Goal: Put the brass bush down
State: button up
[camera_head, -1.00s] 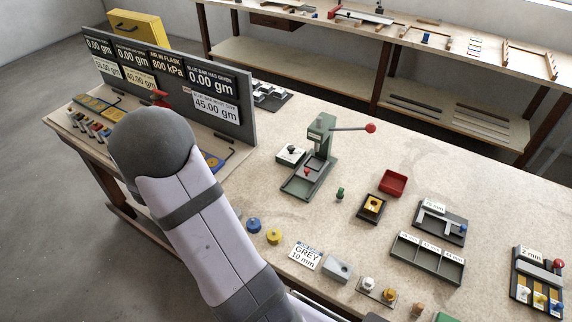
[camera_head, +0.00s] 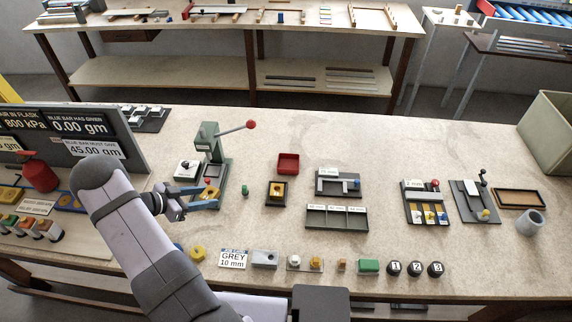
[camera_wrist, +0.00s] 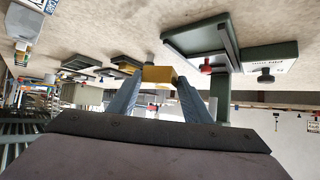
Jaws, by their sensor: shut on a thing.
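My gripper (camera_head: 207,196) reaches out from the left with its blue fingers at the foot of the green arbor press (camera_head: 209,150). It is shut on the brass bush (camera_head: 210,192), a small yellow piece between the fingertips. The bush also shows as a yellow block (camera_wrist: 158,74) in the wrist view, with a blue finger on each side. The press and its red knob (camera_wrist: 206,66) are beside it there. I cannot tell whether the bush touches the press base or hangs above it; the fingers hide part of both.
A dark block with a yellow insert (camera_head: 276,193), a red tray (camera_head: 288,163) and a small green piece (camera_head: 245,191) stand right of the press. A white-topped box (camera_head: 187,170) is at its left. The display board (camera_head: 90,150) stands further left. Bare bench lies at the back right.

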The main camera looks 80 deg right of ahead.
jog(key=shift+s+a+f+m, duration=0.1)
jog(key=shift+s+f+m, duration=0.2)
jog(key=shift+s, duration=0.4)
jog(key=s+d+b, duration=0.6)
jog(key=s+d, duration=1.5)
jog(key=s, duration=0.1)
jog(key=shift+d+b, duration=0.35)
jog(key=shift+s+d, duration=0.3)
jog(key=shift+d, duration=0.05)
jog(key=shift+f+b, duration=1.7)
jog(key=shift+b, duration=0.05)
jog(key=shift+f, duration=0.45)
jog(key=shift+f, duration=0.15)
jog(key=shift+a, duration=0.1)
